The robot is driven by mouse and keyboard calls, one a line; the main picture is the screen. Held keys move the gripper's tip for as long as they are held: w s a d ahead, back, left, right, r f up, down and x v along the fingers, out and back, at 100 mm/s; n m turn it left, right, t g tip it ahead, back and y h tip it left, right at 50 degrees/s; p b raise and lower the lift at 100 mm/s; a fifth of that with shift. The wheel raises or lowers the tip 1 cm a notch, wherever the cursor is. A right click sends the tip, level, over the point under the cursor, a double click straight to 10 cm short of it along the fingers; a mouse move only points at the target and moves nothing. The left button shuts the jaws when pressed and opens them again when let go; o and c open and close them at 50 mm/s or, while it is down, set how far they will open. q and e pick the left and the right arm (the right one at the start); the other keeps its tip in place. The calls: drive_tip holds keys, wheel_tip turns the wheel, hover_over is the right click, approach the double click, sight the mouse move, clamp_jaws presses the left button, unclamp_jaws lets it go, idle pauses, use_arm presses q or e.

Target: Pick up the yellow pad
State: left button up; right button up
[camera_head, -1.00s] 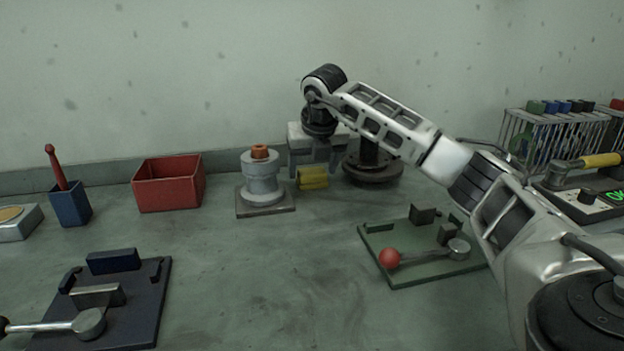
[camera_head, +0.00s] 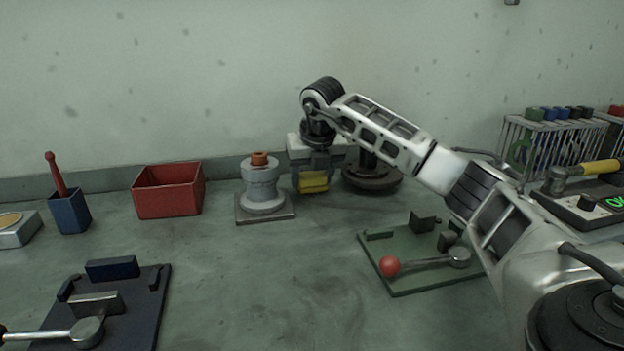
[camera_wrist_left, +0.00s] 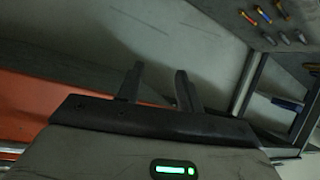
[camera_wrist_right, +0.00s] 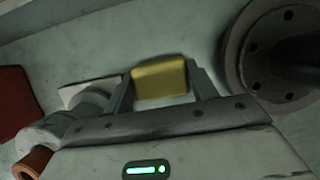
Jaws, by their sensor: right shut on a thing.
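The yellow pad (camera_head: 313,182) is a small block at the back of the bench, right of the grey flanged fitting. My right gripper (camera_head: 312,184) points down from above and is shut on the pad. In the right wrist view the pad (camera_wrist_right: 159,80) sits between the two fingers, one at each end. I cannot tell whether the pad touches the bench. My left gripper (camera_wrist_left: 156,84) shows only in the left wrist view. Its fingers are apart with nothing between them, away from the pad.
The grey flanged fitting (camera_head: 262,188) stands close left of the pad, with the red bin (camera_head: 168,189) further left. A dark round flange (camera_head: 372,181) is close right. A green plate with a red-knobbed lever (camera_head: 420,272) lies in front. The bench centre is clear.

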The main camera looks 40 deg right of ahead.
wheel_tip(320, 180, up, 3)
drive_tip(key=shift+f, duration=0.1)
drive_tip(key=s+a+r, duration=0.4)
drive_tip(key=s+r, duration=0.5)
drive_tip(key=s, duration=0.4)
drive_tip(key=shift+s+r, duration=0.25)
drive_tip(key=shift+o, duration=0.7)
drive_tip(key=shift+c, duration=0.2)
